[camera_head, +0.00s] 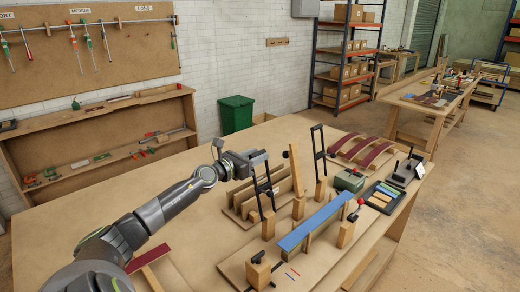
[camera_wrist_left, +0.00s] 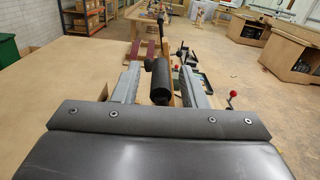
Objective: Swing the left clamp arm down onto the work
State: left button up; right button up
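A black, ladder-like clamp arm (camera_head: 264,191) stands nearly upright on a wooden post, at the left of the work. My left gripper (camera_head: 258,160) is at its top end. In the left wrist view my left gripper (camera_wrist_left: 160,88) is open, and a dark cylindrical handle (camera_wrist_left: 160,80) lies between its fingers, with gaps visible at both sides. The work, a long blue strip (camera_head: 315,220), lies on a wooden form on the bench. A second black clamp arm (camera_head: 319,150) stands upright behind it. My right gripper is not in view.
Red curved pieces (camera_head: 362,150) lie at the back of the bench (camera_head: 210,255). A green box (camera_head: 349,180) and a dark tray (camera_head: 381,195) stand to the right. A red-knobbed lever (camera_head: 356,208) is beside the strip. The bench's left part is mostly clear.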

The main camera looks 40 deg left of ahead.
pick_arm(q)
jog(key=shift+w+d, duration=0.1)
jog(key=shift+w, duration=0.9)
jog(key=shift+c, duration=0.2)
grip_shut()
